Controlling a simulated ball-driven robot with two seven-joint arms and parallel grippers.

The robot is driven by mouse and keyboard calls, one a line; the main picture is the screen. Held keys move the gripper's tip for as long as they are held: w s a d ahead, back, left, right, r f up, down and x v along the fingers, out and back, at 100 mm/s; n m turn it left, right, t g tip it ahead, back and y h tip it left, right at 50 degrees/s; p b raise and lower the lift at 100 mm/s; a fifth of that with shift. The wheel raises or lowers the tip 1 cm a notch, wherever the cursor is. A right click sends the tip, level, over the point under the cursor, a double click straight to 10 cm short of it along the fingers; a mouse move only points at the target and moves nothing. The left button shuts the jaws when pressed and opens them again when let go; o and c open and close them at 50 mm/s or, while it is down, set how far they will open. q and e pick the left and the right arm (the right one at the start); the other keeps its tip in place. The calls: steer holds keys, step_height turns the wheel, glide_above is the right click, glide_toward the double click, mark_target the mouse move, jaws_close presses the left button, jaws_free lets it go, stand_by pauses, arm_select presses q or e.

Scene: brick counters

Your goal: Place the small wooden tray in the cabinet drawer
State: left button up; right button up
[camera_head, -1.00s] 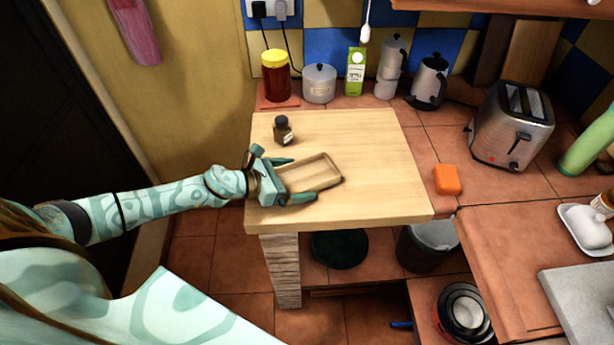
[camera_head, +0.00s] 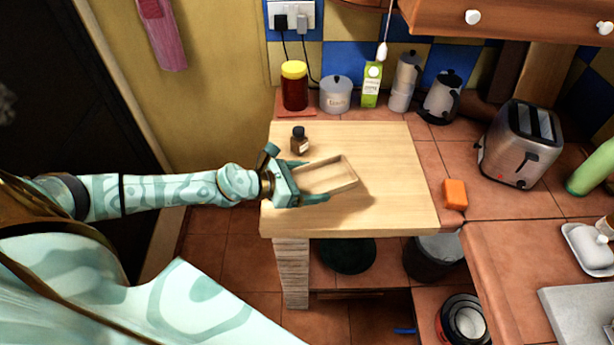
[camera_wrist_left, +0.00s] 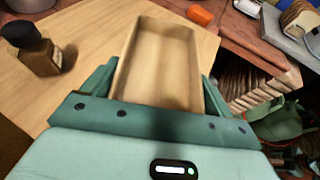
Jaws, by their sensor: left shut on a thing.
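The small wooden tray (camera_head: 330,181) is a light, shallow, empty rectangular box over the wooden board top of the counter. My left gripper (camera_head: 308,181) is shut on its near end, one finger along each long side. In the left wrist view the tray (camera_wrist_left: 158,62) sits between the two fingers (camera_wrist_left: 156,85), its open side facing up. In the head view it looks slightly tilted and just above the board. The cabinet drawer (camera_head: 520,20) may be the wooden front with white knobs at the top right; it appears closed. My right gripper is not in view.
A small dark-capped jar (camera_head: 299,141) stands beside the tray. A red jar (camera_head: 294,86), canister (camera_head: 336,95), carton (camera_head: 371,85) and moka pot (camera_head: 405,81) line the wall. An orange block (camera_head: 455,194) and toaster (camera_head: 520,146) are right. The board's right part is clear.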

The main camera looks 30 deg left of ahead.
mark_target(310, 179)
arm_select(q)
steer(key=r, duration=0.1)
steer(key=s+d+r+p, duration=0.1)
steer(key=s+r+p, duration=0.1)
steer(key=r, duration=0.1)
steer(key=shift+d, duration=0.15)
steer(key=s+d+r+p, duration=0.2)
steer(key=s+d+p, duration=0.1)
steer(key=s+d, duration=0.3)
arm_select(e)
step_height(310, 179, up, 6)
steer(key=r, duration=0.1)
arm_select(q)
steer(key=w+a+r+n+t+y+b, duration=0.1)
steer(key=w+r+n+y+b, duration=0.1)
steer(key=r, duration=0.4)
steer(key=w+a+r+n+t+y+b, duration=0.1)
steer(key=w+r+n+y+b, duration=0.2)
steer(key=r+n+y+b, duration=0.2)
steer(key=shift+a+r+t+y, duration=0.25)
steer(key=shift+r+t+y, duration=0.1)
steer(key=shift+t+y, duration=0.05)
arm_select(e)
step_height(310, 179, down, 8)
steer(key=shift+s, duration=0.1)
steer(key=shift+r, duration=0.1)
